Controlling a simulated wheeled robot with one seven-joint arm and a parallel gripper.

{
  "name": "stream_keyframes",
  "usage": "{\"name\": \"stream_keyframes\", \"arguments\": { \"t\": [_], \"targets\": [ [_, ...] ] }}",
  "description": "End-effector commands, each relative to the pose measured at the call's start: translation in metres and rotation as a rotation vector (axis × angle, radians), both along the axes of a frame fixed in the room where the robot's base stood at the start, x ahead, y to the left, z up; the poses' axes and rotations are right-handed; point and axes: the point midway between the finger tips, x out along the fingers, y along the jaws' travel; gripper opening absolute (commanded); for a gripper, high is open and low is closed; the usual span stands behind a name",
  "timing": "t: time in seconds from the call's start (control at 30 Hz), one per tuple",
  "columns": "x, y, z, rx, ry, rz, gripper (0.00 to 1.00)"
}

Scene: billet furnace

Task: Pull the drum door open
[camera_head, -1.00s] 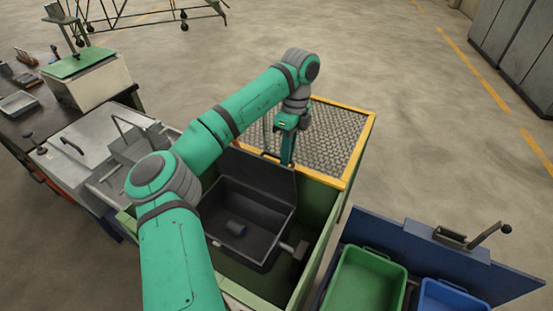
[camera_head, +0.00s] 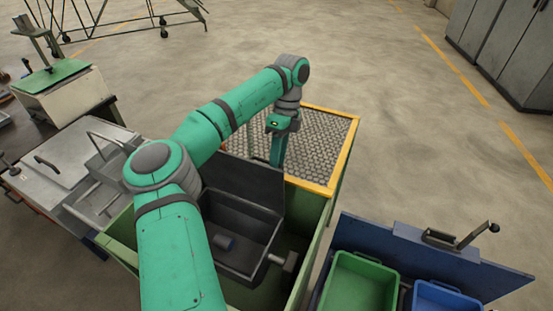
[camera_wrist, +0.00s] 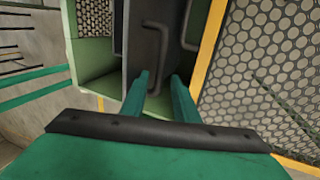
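The dark grey drum (camera_head: 243,222) sits inside a green housing, with a small dark cylinder (camera_head: 225,243) in it. Its flat dark door (camera_head: 245,182) stands raised at the drum's far side. In the wrist view the door (camera_wrist: 135,62) shows a bent bar handle (camera_wrist: 163,42). My gripper (camera_head: 277,160) is on the far side of the door, its tips partly hidden in the head view. In the wrist view my gripper (camera_wrist: 160,80) has its two fingers apart, one on each side of the handle's lower end. I cannot tell whether they touch it.
A yellow-framed mesh guard (camera_head: 318,140) lies close behind my gripper. The green housing wall (camera_head: 312,235) is at the right of the drum. Green (camera_head: 360,285) and blue (camera_head: 445,298) bins stand at the lower right. Open floor lies beyond.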

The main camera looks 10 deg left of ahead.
Motion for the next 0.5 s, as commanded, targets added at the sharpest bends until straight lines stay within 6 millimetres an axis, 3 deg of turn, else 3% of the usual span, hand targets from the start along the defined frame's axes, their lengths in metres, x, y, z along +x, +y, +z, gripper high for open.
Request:
{"name": "stream_keyframes", "arguments": {
  "t": [0.27, 0.5],
  "targets": [
    [0.001, 0.002, 0.005, 0.003, -0.004, 0.003, 0.28],
    [0.011, -0.001, 0.031, 0.005, -0.007, 0.003, 0.28]
  ]
}}
